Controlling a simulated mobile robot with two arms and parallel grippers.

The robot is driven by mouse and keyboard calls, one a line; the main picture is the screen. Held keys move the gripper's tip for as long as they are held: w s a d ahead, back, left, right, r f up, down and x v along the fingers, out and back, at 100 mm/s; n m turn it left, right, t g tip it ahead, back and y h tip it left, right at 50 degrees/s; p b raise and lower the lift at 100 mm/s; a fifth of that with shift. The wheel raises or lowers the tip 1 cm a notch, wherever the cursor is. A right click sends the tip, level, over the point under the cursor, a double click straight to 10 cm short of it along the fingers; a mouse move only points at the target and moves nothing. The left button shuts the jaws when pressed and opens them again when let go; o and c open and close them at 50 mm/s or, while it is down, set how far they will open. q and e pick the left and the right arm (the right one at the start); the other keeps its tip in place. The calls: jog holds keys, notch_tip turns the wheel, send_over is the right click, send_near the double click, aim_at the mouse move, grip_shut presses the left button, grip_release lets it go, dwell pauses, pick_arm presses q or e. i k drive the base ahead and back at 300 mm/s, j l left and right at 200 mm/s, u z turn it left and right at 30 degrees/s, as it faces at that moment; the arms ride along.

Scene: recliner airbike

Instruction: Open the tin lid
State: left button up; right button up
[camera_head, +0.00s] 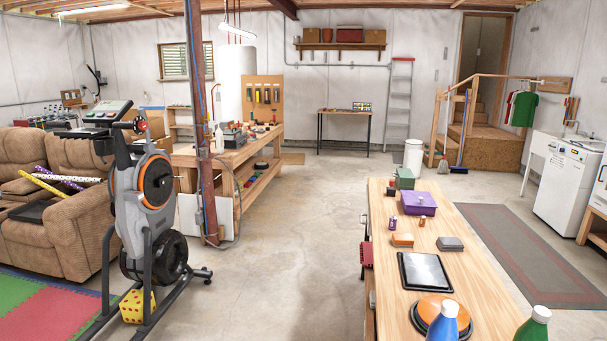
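No thing here can be named as the tin for certain. A purple box (418,204) with a small item on its top stands on the wooden table (385,265) at the right, and its top looks closed. A green box (405,179) stands behind it at the table's far end. A round orange-topped thing with a dark rim (428,306) sits at the near end, partly hidden by a blue bottle. Neither of my grippers shows in the head view.
A blue bottle (444,323) and a green bottle (533,326) with white caps stand nearest. A dark framed tray (425,272) lies mid-table. An exercise bike (150,190) and brown recliner (58,235) are at left. The concrete floor (290,240) left of the table is clear.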

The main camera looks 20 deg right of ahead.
aim_at(405, 176)
jog(key=i+j+u, duration=0.45)
jog(key=i+u, duration=0.2)
jog(key=i, duration=0.15)
jog(key=i+z, duration=0.4)
jog(key=i+j+z, duration=0.15)
jog(key=i+z, duration=0.3)
jog(key=i+l+z, duration=0.15)
jog(key=i+z, duration=0.55)
jog(key=z, duration=0.15)
jog(key=i+j+z, duration=0.1)
jog(key=i+z, duration=0.3)
jog(key=i+j+z, duration=0.2)
jog(key=z, duration=0.2)
jog(key=i, duration=0.1)
